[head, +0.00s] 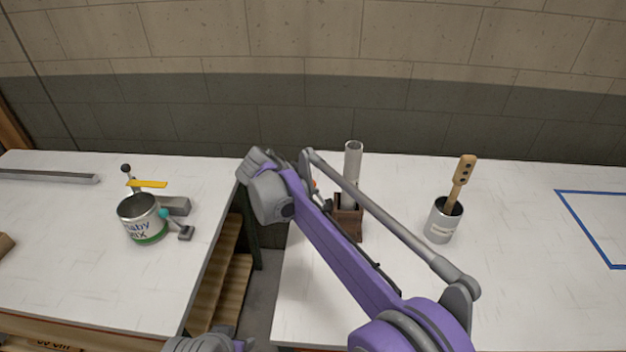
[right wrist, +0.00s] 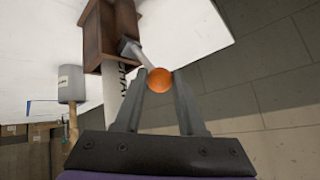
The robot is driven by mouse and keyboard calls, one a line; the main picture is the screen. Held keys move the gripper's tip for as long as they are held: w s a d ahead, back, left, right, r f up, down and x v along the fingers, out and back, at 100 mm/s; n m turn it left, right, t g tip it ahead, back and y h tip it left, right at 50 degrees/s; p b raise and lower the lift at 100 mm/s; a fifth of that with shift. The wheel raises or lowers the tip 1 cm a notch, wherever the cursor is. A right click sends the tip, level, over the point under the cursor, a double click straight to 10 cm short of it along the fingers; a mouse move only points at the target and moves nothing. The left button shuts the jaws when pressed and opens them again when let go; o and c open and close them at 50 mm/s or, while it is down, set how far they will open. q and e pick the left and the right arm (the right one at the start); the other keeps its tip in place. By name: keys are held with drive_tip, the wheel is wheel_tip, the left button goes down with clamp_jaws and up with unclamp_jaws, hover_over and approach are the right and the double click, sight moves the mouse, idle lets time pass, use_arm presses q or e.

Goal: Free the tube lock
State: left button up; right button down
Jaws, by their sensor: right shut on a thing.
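The tube lock is a short grey lever with an orange ball knob (right wrist: 159,80) at its end, seen in the right wrist view. The lever comes out of a brown rack (right wrist: 112,38), which stands on the right table in the head view (head: 347,222). A pale tube (head: 353,162) stands upright in the rack; it shows lettering in the right wrist view (right wrist: 114,90). My right gripper (right wrist: 160,84) is shut on the orange knob, one finger on each side. In the head view my right arm hides most of this grip. My left gripper is not in view.
A grey cup (head: 443,220) with a wooden-handled tool (head: 460,180) stands right of the rack. A labelled can (head: 142,218) in a clamp-like fixture stands on the left table (head: 70,270). A gap separates the tables. A blue outline (head: 585,232) marks the far right.

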drive_tip(key=shift+a+f, duration=0.15)
drive_tip(key=shift+a, duration=0.15)
drive_tip(key=c, duration=0.5)
unclamp_jaws()
drive_tip(key=shift+f, duration=0.1)
drive_tip(key=v, duration=1.1)
drive_tip(key=shift+a+f, duration=0.15)
